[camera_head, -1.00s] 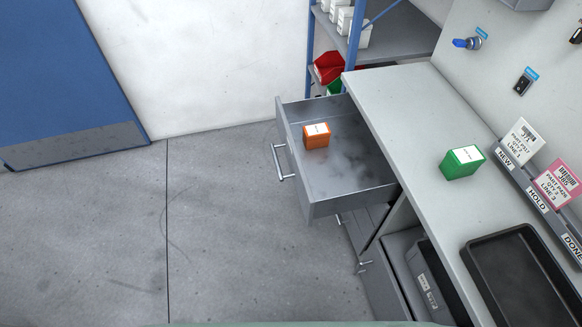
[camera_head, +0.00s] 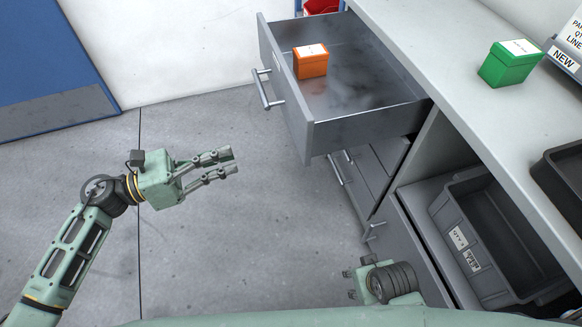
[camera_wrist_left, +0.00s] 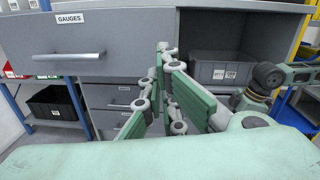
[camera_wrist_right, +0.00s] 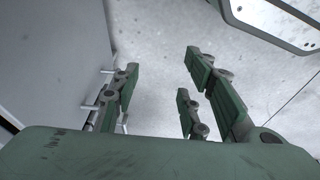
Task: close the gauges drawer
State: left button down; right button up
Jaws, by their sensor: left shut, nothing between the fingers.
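The gauges drawer (camera_head: 285,95) stands pulled far out of the grey workbench in the head view. An orange box (camera_head: 310,66) sits inside it. Its bar handle (camera_head: 268,92) is on the front face. In the left wrist view the drawer front (camera_wrist_left: 130,38) carries a GAUGES label (camera_wrist_left: 70,18) above the handle (camera_wrist_left: 52,62). My left gripper (camera_head: 232,162) is shut and empty, in front of and apart from the drawer in the head view. My right gripper (camera_wrist_right: 160,62) is open and empty in the right wrist view, beside a grey front with handles.
Closed drawers (camera_head: 365,175) lie below the open one. A dark bin (camera_head: 500,230) sits in the open bay under the worktop. A green box (camera_head: 510,63) stands on the worktop (camera_head: 430,40). The floor (camera_head: 220,240) left of the drawer is clear.

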pick_arm(q)
jog(key=s+m+g, duration=0.1)
jog(key=m, duration=0.1)
jog(key=p, duration=0.2)
send_near(305, 146)
jog(key=x, duration=0.6)
jog(key=shift+w+d, duration=0.1)
jog(key=shift+d+f, duration=0.1)
jog(key=shift+d, duration=0.3)
pick_arm(e)
jog(key=f, duration=0.2)
jog(key=s+f, duration=0.1)
jog(key=f, duration=0.2)
pick_arm(q)
jog(key=shift+w, duration=0.1)
